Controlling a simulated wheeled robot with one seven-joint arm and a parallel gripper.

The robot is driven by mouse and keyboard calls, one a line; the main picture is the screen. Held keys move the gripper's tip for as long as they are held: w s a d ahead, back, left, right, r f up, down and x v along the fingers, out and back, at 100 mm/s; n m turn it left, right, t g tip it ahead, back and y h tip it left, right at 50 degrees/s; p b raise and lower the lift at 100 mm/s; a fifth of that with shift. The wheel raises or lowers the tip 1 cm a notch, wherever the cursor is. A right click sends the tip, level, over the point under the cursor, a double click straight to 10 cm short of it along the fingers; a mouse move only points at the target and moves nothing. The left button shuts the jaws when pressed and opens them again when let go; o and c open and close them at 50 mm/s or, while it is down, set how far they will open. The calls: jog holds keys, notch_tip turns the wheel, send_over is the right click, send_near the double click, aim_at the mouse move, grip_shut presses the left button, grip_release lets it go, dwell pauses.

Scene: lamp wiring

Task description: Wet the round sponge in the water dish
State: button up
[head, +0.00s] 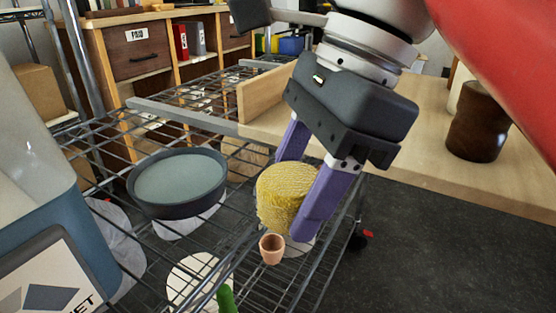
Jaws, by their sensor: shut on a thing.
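The round sponge (287,198) is yellow, with a rough mesh-like surface. My gripper (307,190) is shut on it, with one purple finger on its right side and the other behind it at the upper left. The water dish (178,208) is a dark round bowl on the wire rack, filled with pale grey-green water (180,178). The sponge is to the right of the dish and apart from it, and seems to be held above the rack. Part of the far finger is hidden by the sponge.
A small terracotta pot (272,249) shows just below the sponge, near a green thing (226,298). A wooden table (420,150) with a dark brown jar (477,122) stands at the right. A large grey-blue container (50,190) is at the left.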

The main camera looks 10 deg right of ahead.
aim_at(286, 178)
jog(key=shift+c, duration=1.1)
notch_tip(286, 178, up, 4)
jog(key=p, duration=0.4)
jog(key=shift+f, duration=0.35)
jog(key=shift+w+a+p, duration=0.25)
jog(key=shift+w+a, duration=1.3)
jog(key=shift+a, duration=0.4)
jog(key=shift+w+a+p, duration=0.25)
jog(key=shift+w+a, duration=1.35)
jog(key=shift+a, duration=0.4)
jog(key=shift+w+a+p, duration=0.25)
jog(key=shift+w+a, duration=1.3)
jog(key=shift+a, duration=0.4)
jog(key=shift+f, duration=0.15)
jog(key=shift+f+b, duration=1.15)
jog(key=shift+f, duration=0.7)
jog(key=shift+f, duration=0.6)
